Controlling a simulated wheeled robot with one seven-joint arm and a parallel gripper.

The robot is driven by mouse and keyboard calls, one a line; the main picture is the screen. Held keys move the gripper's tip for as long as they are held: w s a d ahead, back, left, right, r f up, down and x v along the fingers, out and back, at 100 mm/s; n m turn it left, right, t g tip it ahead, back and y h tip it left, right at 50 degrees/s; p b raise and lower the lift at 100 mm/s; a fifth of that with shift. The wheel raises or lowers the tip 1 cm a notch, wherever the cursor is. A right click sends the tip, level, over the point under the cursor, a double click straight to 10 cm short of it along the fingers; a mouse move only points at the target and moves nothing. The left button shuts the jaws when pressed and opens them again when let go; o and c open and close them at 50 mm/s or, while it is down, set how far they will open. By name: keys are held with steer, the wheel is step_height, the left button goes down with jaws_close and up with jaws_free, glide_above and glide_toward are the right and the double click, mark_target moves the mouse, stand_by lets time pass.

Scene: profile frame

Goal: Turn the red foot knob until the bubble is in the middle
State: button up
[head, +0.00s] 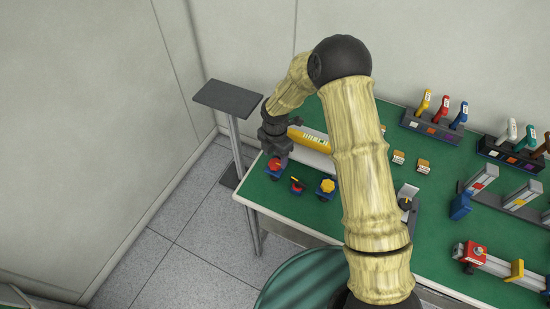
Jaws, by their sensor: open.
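The red foot knob (275,164) is on a blue mount near the left front edge of the green table. My gripper (278,153) hangs right above it, with the jaws partly hidden by the wrist. It is open, and I cannot tell whether the fingers are around the knob or only above it. A long yellow bar with dark marks (312,139), perhaps the level, lies on a pale beam just right of the gripper. No bubble can be made out at this size. A yellow knob (328,185) sits on another blue mount to the right.
My arm crosses the middle of the green table (380,120). Racks of coloured handles (435,125) stand at the right. A dark stand (228,98) rises beside the table's left end.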

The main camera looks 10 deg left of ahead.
mark_target(275, 166)
steer(key=shift+f, duration=1.45)
steer(key=c, duration=1)
